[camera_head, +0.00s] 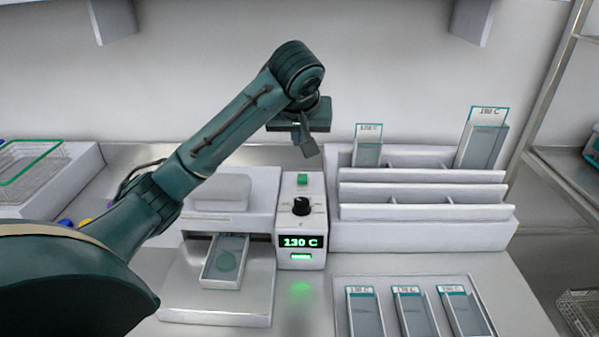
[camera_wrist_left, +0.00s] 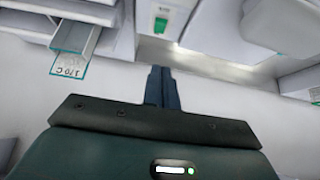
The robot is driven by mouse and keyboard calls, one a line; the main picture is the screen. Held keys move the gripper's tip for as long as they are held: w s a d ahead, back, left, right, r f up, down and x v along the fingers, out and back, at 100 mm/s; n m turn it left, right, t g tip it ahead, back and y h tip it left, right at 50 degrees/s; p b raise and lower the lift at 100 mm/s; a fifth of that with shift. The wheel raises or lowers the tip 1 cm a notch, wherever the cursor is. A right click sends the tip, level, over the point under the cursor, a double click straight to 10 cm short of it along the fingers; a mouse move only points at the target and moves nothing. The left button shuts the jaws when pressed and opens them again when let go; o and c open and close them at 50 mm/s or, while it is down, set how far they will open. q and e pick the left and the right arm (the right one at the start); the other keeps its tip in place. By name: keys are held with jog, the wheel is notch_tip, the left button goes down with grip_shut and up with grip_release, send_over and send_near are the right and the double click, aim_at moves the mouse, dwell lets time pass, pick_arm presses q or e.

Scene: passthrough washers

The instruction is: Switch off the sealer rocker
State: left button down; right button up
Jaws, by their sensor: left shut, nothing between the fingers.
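The sealer's control box (camera_head: 315,222) stands at the middle of the bench. On its top is the green rocker (camera_head: 302,179), behind a black knob (camera_head: 301,206). Its display (camera_head: 300,241) reads 130 C, and a green light glows below it. My left gripper (camera_head: 310,150) is shut and empty, above and a little behind the rocker, apart from it. In the left wrist view the closed fingers (camera_wrist_left: 162,88) show in the middle and the green rocker (camera_wrist_left: 160,25) shows beyond them near the top edge. My right gripper is out of view.
A white stepped rack (camera_head: 420,235) on the right holds upright pouches. Several pouches lie in a tray (camera_head: 345,283) at front right. A wire basket (camera_head: 30,165) is at far left.

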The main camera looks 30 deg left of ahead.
pick_arm(q)
jog(key=f, duration=0.1)
send_over(300, 178)
jog(key=s, duration=0.2)
jog(key=f, duration=0.7)
jog(key=shift+w+d+f, duration=0.15)
jog(key=shift+d+f, duration=0.1)
jog(key=shift+d, duration=0.15)
jog(key=shift+s+d+f, duration=0.1)
jog(key=shift+s+f, duration=0.05)
jog(key=shift+f, duration=0.4)
jog(key=shift+s+d+f, duration=0.1)
jog(key=shift+f, duration=0.45)
jog(key=shift+s+f, duration=0.1)
jog(key=shift+f, duration=0.45)
